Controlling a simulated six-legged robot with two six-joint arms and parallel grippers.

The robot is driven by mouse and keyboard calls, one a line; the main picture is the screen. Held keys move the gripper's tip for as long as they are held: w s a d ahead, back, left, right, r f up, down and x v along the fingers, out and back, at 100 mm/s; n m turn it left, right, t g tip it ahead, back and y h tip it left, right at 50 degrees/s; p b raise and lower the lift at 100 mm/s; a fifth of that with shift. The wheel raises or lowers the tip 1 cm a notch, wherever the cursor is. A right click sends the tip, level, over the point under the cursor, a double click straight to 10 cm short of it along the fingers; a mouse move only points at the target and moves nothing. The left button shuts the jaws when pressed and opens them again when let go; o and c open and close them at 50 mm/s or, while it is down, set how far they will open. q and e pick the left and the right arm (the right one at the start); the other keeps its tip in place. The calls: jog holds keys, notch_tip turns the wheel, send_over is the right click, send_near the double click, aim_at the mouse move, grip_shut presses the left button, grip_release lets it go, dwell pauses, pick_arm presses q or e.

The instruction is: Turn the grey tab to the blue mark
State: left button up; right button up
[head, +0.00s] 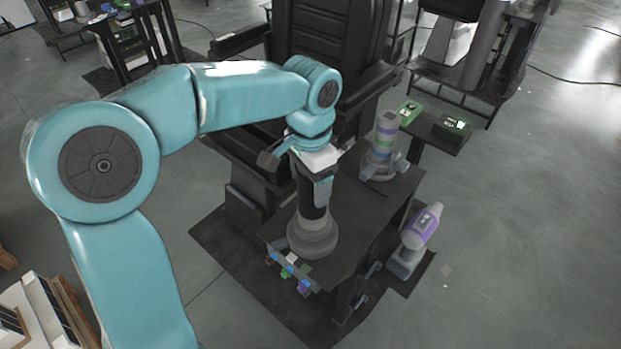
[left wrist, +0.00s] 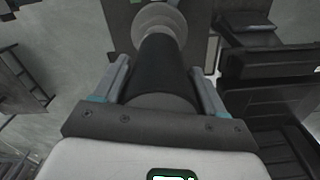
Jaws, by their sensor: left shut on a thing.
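My left gripper (head: 318,185) reaches down over a dark column with a stepped grey round base (head: 313,236). It is shut on the column's black shaft (left wrist: 166,68), with one finger along each side in the left wrist view. The grey base (left wrist: 159,22) shows beyond the shaft. A small blue spot (head: 288,271) shows on the front edge panel below the base, but I cannot tell if it is the blue mark. I cannot pick out the grey tab for sure. My right gripper is not in view.
The column stands on a dark bench (head: 375,212). Behind it on the right is a grey column with coloured bands (head: 385,140). A grey and purple device (head: 421,228) stands to the right. A black chair (head: 335,45) is close behind. Open floor lies to the right.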

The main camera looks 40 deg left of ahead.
pick_arm(q)
jog(key=shift+r, duration=0.15)
dwell(0.3)
jog(key=o, duration=1.4)
notch_tip(320, 180, up, 16)
jog(key=shift+r+p, duration=0.15)
jog(key=shift+p, duration=0.7)
